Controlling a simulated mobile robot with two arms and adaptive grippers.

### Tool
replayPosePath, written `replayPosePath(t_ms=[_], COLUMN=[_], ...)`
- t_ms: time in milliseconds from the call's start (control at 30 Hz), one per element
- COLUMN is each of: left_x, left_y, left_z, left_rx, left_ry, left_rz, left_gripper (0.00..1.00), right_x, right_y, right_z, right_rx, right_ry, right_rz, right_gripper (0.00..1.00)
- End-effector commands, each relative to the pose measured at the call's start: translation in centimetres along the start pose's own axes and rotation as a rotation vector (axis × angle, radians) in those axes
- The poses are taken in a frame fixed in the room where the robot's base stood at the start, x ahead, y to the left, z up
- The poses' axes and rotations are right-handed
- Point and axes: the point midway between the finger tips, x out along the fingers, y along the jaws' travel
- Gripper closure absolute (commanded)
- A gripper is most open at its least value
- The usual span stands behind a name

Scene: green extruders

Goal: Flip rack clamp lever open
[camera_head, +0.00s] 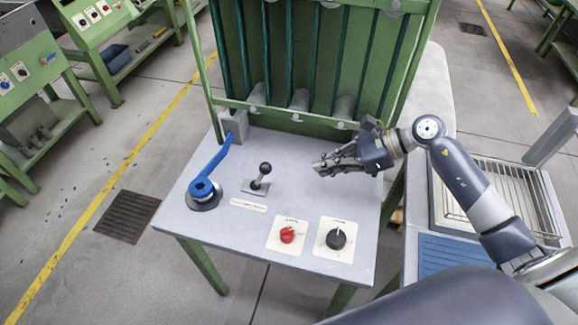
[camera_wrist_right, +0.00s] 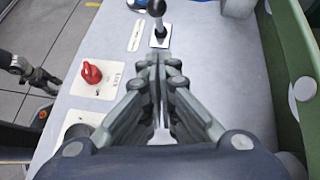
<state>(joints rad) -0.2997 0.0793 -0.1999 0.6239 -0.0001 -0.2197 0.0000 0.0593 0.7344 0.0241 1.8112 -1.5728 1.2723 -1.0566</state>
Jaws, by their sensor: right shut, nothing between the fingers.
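A blue lever (camera_head: 214,168) on a round base stands at the left of the grey tabletop, its handle slanting up toward the back. A short lever with a black ball (camera_head: 265,168) stands on a small plate to its right. The ball lever also shows at the top of the right wrist view (camera_wrist_right: 157,12). My right gripper (camera_head: 318,168) is shut and empty above the table, to the right of the ball lever and apart from it. What looks like my left gripper (camera_wrist_right: 40,80) shows at the left of the right wrist view; its jaws are unclear.
A red knob (camera_head: 287,235) and a black knob (camera_head: 336,238) sit on plates along the table's front. A green rack (camera_head: 310,60) with upright bars rises behind the table. The tabletop (camera_head: 330,195) between my right gripper and the knobs is clear.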

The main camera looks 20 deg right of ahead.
Motion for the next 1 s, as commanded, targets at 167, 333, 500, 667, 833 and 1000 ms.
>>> replayPosePath(t_ms=[167,333,500,667,833,1000], left_x=[-1.4,-2.6,-3.3,-3.5,-3.5,-3.5], left_y=[0.0,0.0,-0.1,-0.1,-0.1,-0.1], left_z=[-0.2,-0.3,-0.3,-0.2,-0.1,-0.1], left_rx=[0.001,0.001,0.001,0.001,0.001,0.001], left_ry=[0.002,0.0,-0.002,-0.003,-0.004,-0.005], left_rz=[0.0,0.0,0.0,0.0,0.0,0.0], left_gripper=[0.53,0.53,0.53,0.53,0.53,0.53], right_x=[3.8,6.5,8.0,8.6,8.7,8.6], right_y=[0.0,0.0,0.0,0.0,0.0,0.0], right_z=[0.5,1.5,2.6,3.0,2.9,2.9], right_rx=[0.001,-0.002,-0.001,-0.002,-0.002,-0.002], right_ry=[-0.006,-0.006,-0.003,-0.001,0.0,0.0], right_rz=[0.001,0.001,0.0,0.0,0.0,0.0], right_gripper=[1.0,1.0,1.0,1.0,1.0,1.0])
